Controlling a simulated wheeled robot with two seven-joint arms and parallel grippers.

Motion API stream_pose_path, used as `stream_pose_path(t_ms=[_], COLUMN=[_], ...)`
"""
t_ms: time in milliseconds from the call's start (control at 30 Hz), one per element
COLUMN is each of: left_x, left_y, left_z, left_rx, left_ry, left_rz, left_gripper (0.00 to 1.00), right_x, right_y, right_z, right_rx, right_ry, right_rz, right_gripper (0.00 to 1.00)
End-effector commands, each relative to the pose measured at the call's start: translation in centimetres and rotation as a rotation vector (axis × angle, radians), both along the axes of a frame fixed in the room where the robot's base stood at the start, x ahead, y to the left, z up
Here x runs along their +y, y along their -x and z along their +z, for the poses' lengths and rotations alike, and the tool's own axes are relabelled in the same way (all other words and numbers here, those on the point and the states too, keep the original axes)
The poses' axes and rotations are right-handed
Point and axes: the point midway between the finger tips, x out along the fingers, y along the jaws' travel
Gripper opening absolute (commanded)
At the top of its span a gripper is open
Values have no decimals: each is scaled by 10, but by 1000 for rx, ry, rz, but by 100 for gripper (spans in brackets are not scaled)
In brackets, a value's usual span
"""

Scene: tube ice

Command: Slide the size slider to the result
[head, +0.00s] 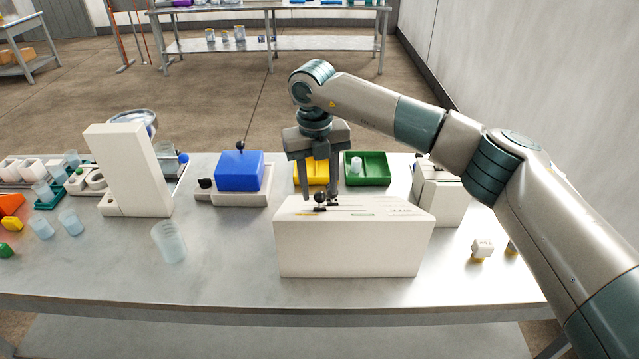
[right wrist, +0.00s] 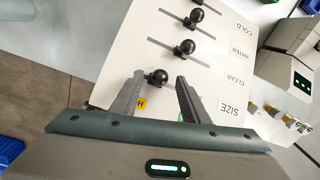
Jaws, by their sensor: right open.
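The white panel box (head: 350,245) stands on the table with slots and black slider knobs on its sloped top. In the right wrist view the panel (right wrist: 125,45) carries the labels COLD, WATER, CLEAR and SIZE (right wrist: 230,108). The black knob (right wrist: 157,77) of the row nearest my gripper lies roughly in line with the SIZE label. My right gripper (head: 320,194) points down over the panel. Its open fingers (right wrist: 160,78) stand on either side of that knob; I cannot tell whether they touch it. My left gripper is not in view.
A yellow tray (head: 300,174) and a green tray (head: 380,178) stand behind the panel. A blue block device (head: 239,171) and a tall white stand (head: 128,170) are to the left. A clear cup (head: 168,242) stands at front left. Free table lies between cup and panel.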

Motion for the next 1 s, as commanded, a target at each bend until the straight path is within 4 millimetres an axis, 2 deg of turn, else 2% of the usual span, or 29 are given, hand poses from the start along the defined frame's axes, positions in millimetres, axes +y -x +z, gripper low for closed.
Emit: stream_pose_path(t_ms=[200,500,533,600,700,867,1000], left_x=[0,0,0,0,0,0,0], left_y=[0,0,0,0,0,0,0], left_z=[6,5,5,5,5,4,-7], left_rx=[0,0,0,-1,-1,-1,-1], left_ry=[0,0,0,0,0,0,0], left_rz=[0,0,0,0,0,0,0], left_gripper=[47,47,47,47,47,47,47], right_x=[-1,-1,-1,-1,-1,1,11], right_y=[0,0,0,0,0,0,0], right_z=[-13,-15,-15,-15,-14,-15,-18], right_rx=[1,0,0,0,0,0,-1], right_ry=[0,0,0,0,0,0,0], right_rz=[0,0,0,0,0,0,1], right_gripper=[41,41,37,20,0,0,0])
